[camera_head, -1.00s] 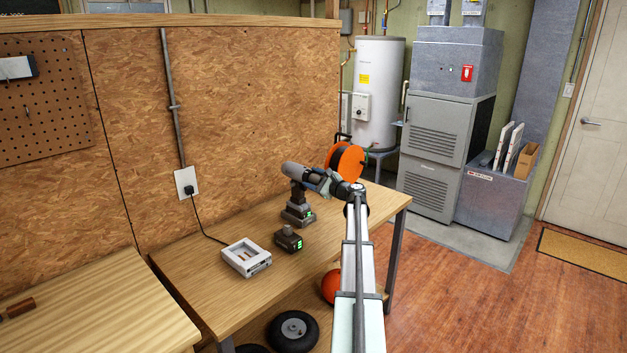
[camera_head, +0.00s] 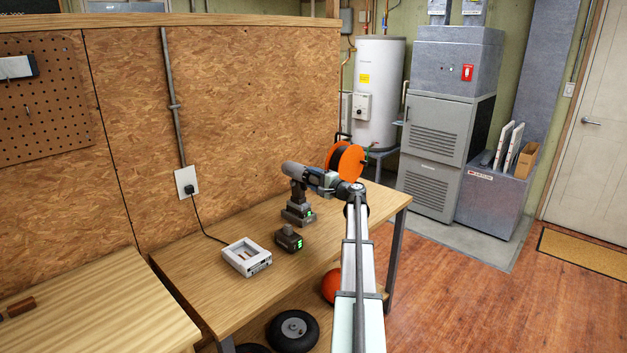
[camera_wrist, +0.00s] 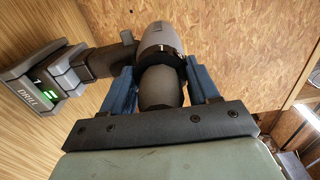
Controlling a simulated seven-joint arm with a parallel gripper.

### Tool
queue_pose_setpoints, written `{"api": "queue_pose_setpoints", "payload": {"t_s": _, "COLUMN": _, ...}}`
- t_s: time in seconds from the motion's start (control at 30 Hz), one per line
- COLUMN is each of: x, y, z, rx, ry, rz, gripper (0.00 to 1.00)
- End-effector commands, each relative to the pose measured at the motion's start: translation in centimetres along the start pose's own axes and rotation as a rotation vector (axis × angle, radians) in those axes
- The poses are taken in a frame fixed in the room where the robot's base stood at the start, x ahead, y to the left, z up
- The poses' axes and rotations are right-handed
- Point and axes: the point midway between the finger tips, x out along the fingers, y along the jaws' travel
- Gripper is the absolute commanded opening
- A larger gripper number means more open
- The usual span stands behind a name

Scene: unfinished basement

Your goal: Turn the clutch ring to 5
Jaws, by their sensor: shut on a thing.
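The cordless drill (camera_head: 297,180) stands upright on its battery base on the workbench, its nose toward my arm. In the wrist view its grey body (camera_wrist: 156,35) lies beyond my fingers, and its base (camera_wrist: 40,82) with a green light is at left. My gripper (camera_wrist: 165,76) has its two blue fingers on either side of the drill's front end, shut on the dark clutch ring (camera_wrist: 172,68). The rounded grey chuck (camera_wrist: 160,90) sits between the fingers, nearer the palm. A white figure 1 shows at the ring's far edge. The other figures are hidden or too small to read.
A spare battery (camera_head: 288,239) with a green light and a white charger (camera_head: 246,257) stand on the workbench (camera_head: 205,284) left of my arm. An orange reel (camera_head: 347,161) stands close behind my gripper. An OSB wall (camera_head: 240,120) backs the bench.

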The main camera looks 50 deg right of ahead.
Motion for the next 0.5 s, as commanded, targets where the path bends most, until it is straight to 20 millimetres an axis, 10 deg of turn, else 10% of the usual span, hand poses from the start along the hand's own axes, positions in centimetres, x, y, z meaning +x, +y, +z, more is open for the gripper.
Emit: {"api": "queue_pose_setpoints", "payload": {"t_s": 0.5, "x": -0.02, "y": 0.04, "z": 0.01, "rx": -0.072, "ry": 0.0, "rz": 0.0, "gripper": 0.29}}
